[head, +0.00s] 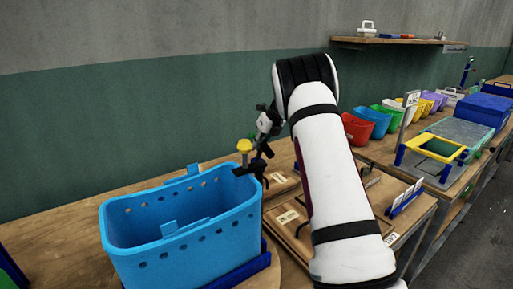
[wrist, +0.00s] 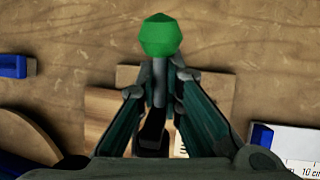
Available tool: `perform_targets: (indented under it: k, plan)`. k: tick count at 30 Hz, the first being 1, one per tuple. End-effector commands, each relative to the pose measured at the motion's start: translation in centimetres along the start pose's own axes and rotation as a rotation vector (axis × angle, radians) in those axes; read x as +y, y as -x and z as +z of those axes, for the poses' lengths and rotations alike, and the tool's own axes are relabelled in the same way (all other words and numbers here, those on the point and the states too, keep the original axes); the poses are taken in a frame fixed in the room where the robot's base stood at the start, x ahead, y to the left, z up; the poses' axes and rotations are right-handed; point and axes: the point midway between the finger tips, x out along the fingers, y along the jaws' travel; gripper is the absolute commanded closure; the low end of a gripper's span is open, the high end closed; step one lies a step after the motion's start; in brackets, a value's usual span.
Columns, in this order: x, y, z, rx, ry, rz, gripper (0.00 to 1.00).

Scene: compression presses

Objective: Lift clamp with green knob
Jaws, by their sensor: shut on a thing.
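In the wrist view, a faceted green knob (wrist: 160,36) tops a grey clamp (wrist: 158,82), whose stem sits between my fingers. My gripper (wrist: 159,92) is shut on the clamp just below the knob. In the head view, my gripper (head: 258,167) is above the bench, behind the right end of the blue basket. A yellow-looking knob (head: 244,146) shows beside it there; I cannot tell whether it belongs to the held clamp. The clamp's lower part is mostly hidden by my fingers in the wrist view.
A blue perforated basket (head: 185,262) stands close by at front left. Wooden boards (head: 290,216) lie on the bench under my arm. Several coloured bins (head: 369,121) line the back right. A yellow-topped frame (head: 434,146) stands farther right, and a wall shelf (head: 395,41) hangs above.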

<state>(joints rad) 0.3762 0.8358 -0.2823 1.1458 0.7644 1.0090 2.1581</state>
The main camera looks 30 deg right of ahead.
Motion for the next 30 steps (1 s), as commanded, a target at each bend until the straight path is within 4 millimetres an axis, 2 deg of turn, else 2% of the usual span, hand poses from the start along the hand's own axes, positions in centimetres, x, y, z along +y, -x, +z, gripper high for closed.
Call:
perform_targets:
  k: [12,15,16,25,30]
  plan:
    - [-0.1,0.0,0.1,0.006,-0.002,-0.001,1.0]
    - [0.0,0.0,0.1,0.006,-0.002,-0.001,0.74]
    - [0.0,0.0,0.1,0.006,-0.002,-0.001,0.72]
    - [0.0,0.1,0.1,0.006,-0.001,0.0,0.72]
    - [-0.1,1.6,0.1,0.004,-0.002,-0.002,0.72]
